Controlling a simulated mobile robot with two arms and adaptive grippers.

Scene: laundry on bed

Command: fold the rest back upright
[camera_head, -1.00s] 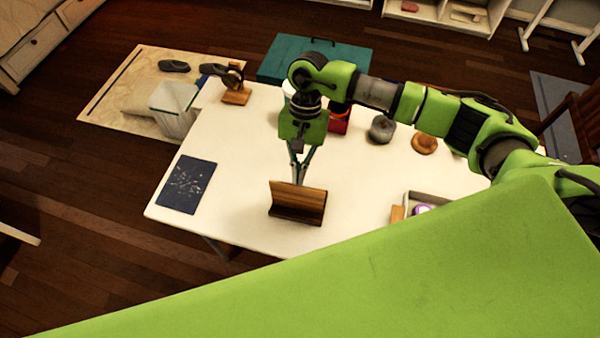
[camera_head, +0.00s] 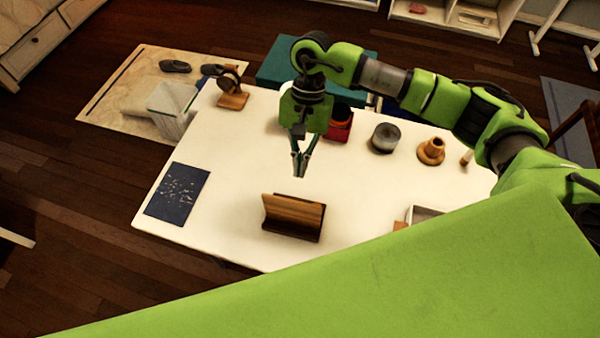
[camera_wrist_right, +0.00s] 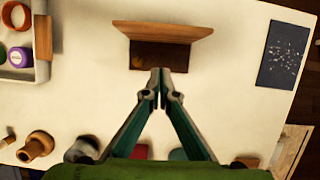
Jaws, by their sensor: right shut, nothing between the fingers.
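The wooden rest (camera_head: 293,212) stands on the white table near its front edge. Its brown panel rises at a tilt from a darker base. In the right wrist view the rest (camera_wrist_right: 163,32) is at the top, with the panel's edge across the dark base. My right gripper (camera_head: 299,173) is shut and empty, pointing down on the far side of the rest, with a gap between them in the head view. In the right wrist view its fingertips (camera_wrist_right: 160,72) meet just below the base; contact cannot be told there. My left gripper is out of view.
On the white table (camera_head: 225,180) are a dark blue mat (camera_head: 177,190), a wooden stand (camera_head: 233,95), a red box (camera_head: 338,128), a grey round container (camera_head: 384,137), a turned wooden piece (camera_head: 431,150) and a tray (camera_head: 425,215).

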